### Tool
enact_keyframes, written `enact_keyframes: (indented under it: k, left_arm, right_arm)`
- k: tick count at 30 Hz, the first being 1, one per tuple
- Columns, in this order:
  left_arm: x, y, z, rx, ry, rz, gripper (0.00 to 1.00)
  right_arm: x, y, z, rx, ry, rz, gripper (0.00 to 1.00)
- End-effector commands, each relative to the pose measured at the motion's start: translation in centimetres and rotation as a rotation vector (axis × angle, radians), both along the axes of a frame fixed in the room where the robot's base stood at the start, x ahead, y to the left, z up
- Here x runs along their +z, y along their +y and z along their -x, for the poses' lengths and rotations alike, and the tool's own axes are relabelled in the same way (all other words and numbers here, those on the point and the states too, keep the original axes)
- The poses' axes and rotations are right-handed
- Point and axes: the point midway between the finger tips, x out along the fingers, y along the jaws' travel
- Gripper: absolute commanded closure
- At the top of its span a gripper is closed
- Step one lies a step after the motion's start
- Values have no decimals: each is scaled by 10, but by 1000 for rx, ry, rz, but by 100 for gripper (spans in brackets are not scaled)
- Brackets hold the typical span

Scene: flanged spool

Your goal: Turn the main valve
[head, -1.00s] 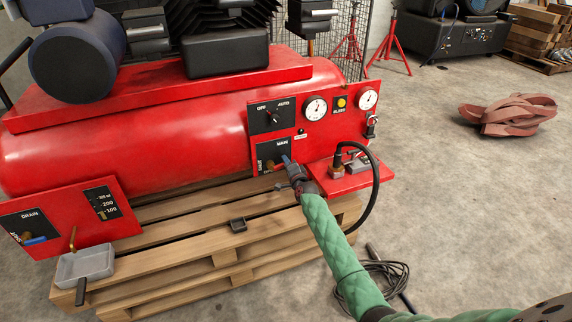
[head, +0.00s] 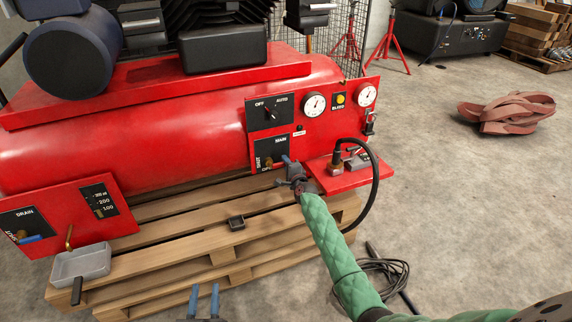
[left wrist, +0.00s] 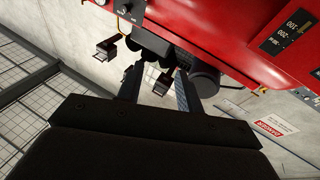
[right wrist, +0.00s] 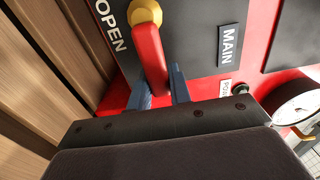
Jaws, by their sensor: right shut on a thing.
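The main valve's red lever (right wrist: 152,62) turns on a brass hub (right wrist: 145,12) on the black MAIN panel (head: 265,149). My right gripper (right wrist: 160,92) is shut on the lever's free end, with blue fingers on both sides. In the right wrist view the lever slants down from its hub, with OPEN to its left and MAIN to its right. In the head view the right gripper (head: 284,166) largely hides the lever. My left gripper (head: 204,300) is at the bottom edge, fingers apart and empty. The left wrist view shows its fingers (left wrist: 157,88) apart too.
A red shelf with a hose fitting (head: 350,180) sits close right of my right gripper. The drain panel (head: 40,225) with its blue lever and a grey tray (head: 85,262) are at left. A wooden pallet (head: 190,262) lies below the tank.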

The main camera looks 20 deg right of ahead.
Motion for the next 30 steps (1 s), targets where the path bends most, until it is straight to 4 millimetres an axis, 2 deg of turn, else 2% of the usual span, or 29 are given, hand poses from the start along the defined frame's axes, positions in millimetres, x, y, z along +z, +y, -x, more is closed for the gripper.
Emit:
enact_keyframes:
  k: [7,8,11,22,26,30]
  left_arm:
    - [0,0,0,0,0,0,64]
    - [0,0,0,0,0,-1,64]
    - [0,0,-1,0,0,-1,64]
    - [0,0,-1,-1,6,-2,64]
    - [-7,-1,-1,-3,33,-7,64]
    - [-50,-3,7,-11,148,-32,64]
  right_arm:
    - [-3,0,1,0,3,-3,100]
    - [-3,0,1,0,3,-3,76]
    - [-2,0,1,0,3,-2,58]
    - [-1,0,2,0,1,-1,58]
    - [-1,0,9,0,2,-2,58]
    - [-1,0,20,0,1,-2,58]
